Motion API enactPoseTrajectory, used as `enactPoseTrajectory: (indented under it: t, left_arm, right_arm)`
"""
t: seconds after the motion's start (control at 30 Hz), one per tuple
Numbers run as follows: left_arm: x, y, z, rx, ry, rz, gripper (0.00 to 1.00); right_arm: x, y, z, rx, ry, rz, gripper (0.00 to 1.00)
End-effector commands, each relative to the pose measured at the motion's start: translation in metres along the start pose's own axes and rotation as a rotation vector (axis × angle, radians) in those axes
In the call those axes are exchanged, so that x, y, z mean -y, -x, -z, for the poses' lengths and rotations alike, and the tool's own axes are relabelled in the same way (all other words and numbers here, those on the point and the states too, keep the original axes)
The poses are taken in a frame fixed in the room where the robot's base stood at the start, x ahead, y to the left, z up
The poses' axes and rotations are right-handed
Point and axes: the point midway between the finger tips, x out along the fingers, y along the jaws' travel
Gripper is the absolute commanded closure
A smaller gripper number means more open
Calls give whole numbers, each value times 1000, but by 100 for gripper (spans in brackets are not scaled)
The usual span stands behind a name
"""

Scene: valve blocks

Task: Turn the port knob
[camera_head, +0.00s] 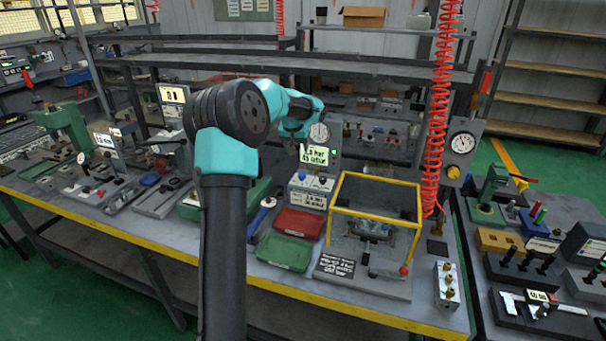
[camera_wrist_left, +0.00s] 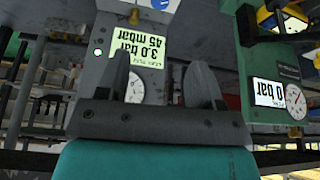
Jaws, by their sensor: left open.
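My left gripper (camera_head: 294,128) is at the end of the teal arm, in front of a grey panel with a round gauge (camera_head: 319,133) and a lit display (camera_head: 315,154). In the left wrist view its two grey fingers (camera_wrist_left: 163,78) are apart, with nothing between them. That view shows the panel upside down: the display (camera_wrist_left: 138,48) reads 3.0 bar, 45 mbar, the gauge (camera_wrist_left: 135,88) is partly behind a finger, and a small brass knob (camera_wrist_left: 135,16) is near the top edge. I cannot tell which knob is the port knob. My right gripper is not in view.
A yellow-framed clear box (camera_head: 375,182) stands right of two trays, red (camera_head: 299,223) and green (camera_head: 284,251). A valve block (camera_head: 447,286) with brass knobs is at the bench's front right. A red coiled hose (camera_head: 437,110) hangs nearby. A second display (camera_wrist_left: 268,93) reads 0 bar.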

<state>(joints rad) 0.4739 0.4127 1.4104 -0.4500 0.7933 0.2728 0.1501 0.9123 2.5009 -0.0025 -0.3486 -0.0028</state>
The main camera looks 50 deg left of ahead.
Motion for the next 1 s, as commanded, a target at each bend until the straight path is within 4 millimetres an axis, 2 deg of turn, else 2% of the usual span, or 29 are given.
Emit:
enactPoseTrajectory:
  t: [0.17,0.37,1.0]
  left_arm:
    - [0,-1,0,0,0,-1,39]
    - [0,-15,-1,1,0,-1,39]
    - [0,-119,-1,1,0,-1,39]
  right_arm:
    - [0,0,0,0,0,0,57]
    - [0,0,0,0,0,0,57]
    - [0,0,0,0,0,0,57]
